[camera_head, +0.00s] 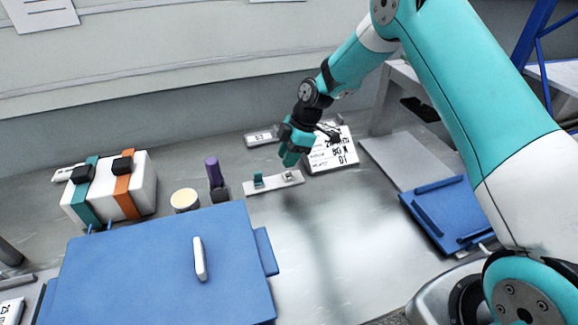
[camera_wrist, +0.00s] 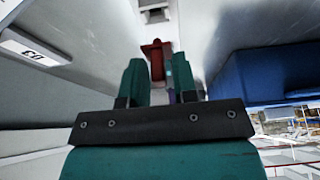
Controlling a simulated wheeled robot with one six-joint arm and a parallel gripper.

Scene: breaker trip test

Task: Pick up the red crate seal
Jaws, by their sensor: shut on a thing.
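The red crate seal (camera_wrist: 156,52) shows in the wrist view between and just beyond the teal fingertips. My gripper (camera_wrist: 158,78) is shut on it. The seal has a wider red top and a narrower stem. In the head view my gripper (camera_head: 291,156) hangs just above a light grey strip (camera_head: 262,187) on the bench, by its right end. I cannot make out the seal in the head view; the gripper seems to hide it.
A white case with teal and orange straps (camera_head: 143,186), a cream round tub (camera_head: 184,200) and a purple-topped item (camera_head: 213,172) stand to the left. A blue panel (camera_head: 150,270) fills the front left. A printed white card (camera_head: 334,152) lies behind the gripper. The middle bench is clear.

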